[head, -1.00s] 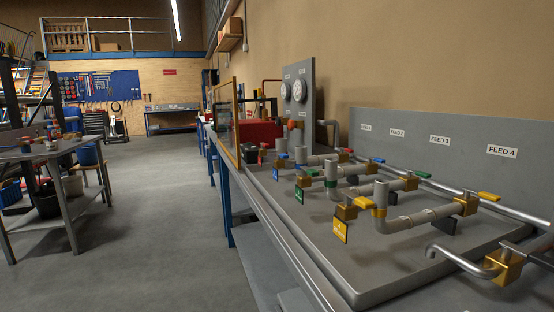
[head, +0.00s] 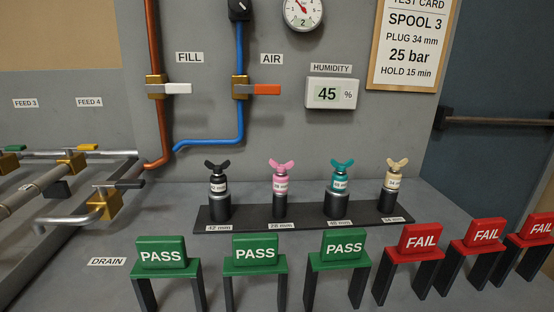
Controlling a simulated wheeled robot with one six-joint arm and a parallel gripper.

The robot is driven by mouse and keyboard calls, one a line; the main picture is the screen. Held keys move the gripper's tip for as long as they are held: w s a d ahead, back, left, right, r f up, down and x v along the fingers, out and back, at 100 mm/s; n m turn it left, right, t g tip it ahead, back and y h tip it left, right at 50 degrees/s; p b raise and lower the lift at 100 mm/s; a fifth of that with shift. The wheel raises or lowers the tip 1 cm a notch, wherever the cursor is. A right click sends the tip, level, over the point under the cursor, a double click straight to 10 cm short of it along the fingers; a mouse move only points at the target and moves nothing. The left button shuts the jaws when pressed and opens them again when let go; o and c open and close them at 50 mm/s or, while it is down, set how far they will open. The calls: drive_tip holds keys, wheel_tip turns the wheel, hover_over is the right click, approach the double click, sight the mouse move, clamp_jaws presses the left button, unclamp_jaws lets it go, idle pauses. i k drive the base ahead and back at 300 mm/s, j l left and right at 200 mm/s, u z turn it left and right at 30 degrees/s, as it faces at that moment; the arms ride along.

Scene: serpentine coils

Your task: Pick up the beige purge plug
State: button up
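The beige purge plug (head: 395,178) stands upright at the right end of a dark rack (head: 265,222), in a dark holder, with a wing-shaped top. Its label is too small to read surely; the rack label below it seems to read 34 mm. To its left in the same rack stand a teal plug (head: 341,180), a pink plug (head: 281,181) and a black plug (head: 217,182). My gripper is not in view.
Green PASS blocks (head: 256,248) and red FAIL blocks (head: 420,238) on dark stands line the front. Pipes and brass valves (head: 100,203) lie at left. A wall panel behind carries FILL and AIR valves, a gauge, a humidity display (head: 332,94) and a test card (head: 408,45).

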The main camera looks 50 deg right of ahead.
sight(391, 184)
drive_tip(key=z, duration=1.75)
drive_tip(key=i+j+z, duration=0.2)
drive_tip(key=i+j, duration=0.05)
drive_tip(key=j, duration=0.1)
